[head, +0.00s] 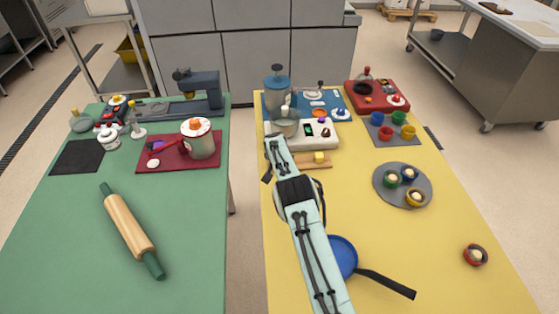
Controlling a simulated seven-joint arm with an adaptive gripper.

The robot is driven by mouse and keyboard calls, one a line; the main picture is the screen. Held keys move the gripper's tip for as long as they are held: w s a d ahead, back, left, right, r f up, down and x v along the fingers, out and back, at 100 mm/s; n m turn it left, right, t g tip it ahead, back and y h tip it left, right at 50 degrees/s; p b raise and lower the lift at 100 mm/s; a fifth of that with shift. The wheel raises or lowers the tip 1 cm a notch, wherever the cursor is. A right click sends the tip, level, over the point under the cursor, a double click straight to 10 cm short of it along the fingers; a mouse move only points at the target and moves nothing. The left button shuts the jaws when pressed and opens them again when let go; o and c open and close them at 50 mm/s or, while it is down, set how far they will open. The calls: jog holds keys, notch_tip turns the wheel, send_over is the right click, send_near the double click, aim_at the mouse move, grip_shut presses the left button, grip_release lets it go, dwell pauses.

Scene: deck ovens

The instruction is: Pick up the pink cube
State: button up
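I cannot make out a pink cube anywhere in the head view; it may be hidden or too small to tell. My arm reaches from the bottom edge over the yellow table (405,265) toward its back left part. My gripper (268,172) is at the arm's far end, near the table's left edge and close to a white appliance (318,134). Its fingers are mostly hidden by the arm, so I cannot tell whether they are open or hold anything.
A blue pan (343,257) lies partly under my arm. Several colored cups stand on grey mats at right. The green table (190,240) at left, across a gap, holds a rolling pin (130,232) and a pot (200,145) on a red mat. The yellow table's front right is mostly clear.

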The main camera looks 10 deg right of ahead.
jog(key=shift+f, duration=0.1)
jog(key=c, duration=1)
jog(key=shift+c, duration=0.2)
